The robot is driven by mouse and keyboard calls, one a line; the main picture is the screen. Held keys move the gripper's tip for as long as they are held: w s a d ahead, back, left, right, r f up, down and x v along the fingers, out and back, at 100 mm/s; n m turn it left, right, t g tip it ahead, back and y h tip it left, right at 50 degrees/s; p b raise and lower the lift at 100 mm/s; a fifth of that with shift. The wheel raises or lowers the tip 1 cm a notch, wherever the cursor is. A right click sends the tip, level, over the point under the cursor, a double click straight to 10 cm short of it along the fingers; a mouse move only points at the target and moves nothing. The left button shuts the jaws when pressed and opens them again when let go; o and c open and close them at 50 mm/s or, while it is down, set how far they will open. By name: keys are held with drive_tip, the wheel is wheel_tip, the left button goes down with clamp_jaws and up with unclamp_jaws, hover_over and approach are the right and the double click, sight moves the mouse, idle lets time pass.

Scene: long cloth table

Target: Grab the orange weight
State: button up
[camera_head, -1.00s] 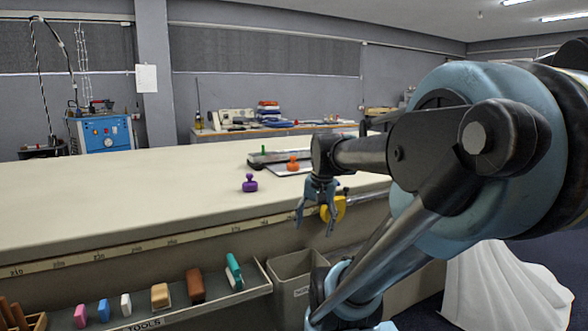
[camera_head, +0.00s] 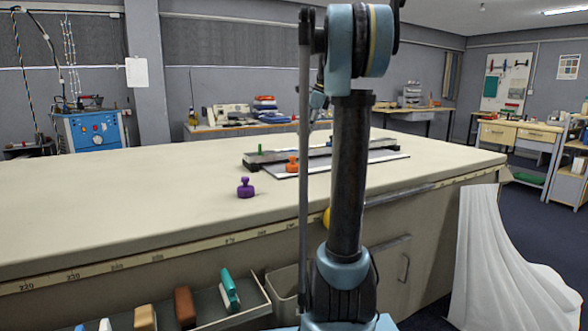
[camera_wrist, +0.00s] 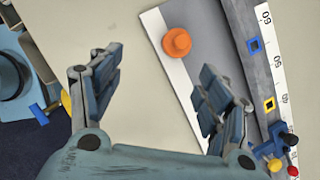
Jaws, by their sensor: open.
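The orange weight (camera_head: 292,165) stands on a flat grey and white board (camera_head: 318,164) on the cloth table, just left of my arm in the head view. In the wrist view the orange weight (camera_wrist: 177,42) is seen from above, beyond my fingertips and nearer the right finger. My gripper (camera_wrist: 155,75) is open, with nothing between its fingers. It is above the table, and the weight is apart from both fingers. In the head view my gripper is mostly hidden behind my arm.
A purple weight (camera_head: 246,188) stands on the table to the left. A long metal ruler bar (camera_wrist: 240,45) lies beside the orange weight, with a green piece (camera_head: 260,148) by its left end. The table's left part (camera_head: 110,200) is clear. A tool tray (camera_head: 205,312) hangs along the front edge.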

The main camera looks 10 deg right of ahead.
drive_tip(key=w+m, duration=0.1)
drive_tip(key=w, duration=0.2)
approach(292, 161)
drive_tip(key=x, duration=0.5)
drive_tip(key=shift+w+f, duration=0.3)
drive_tip(key=shift+w, duration=0.2)
drive_tip(key=shift+x, duration=2.65)
drive_tip(key=shift+d, duration=0.25)
clamp_jaws()
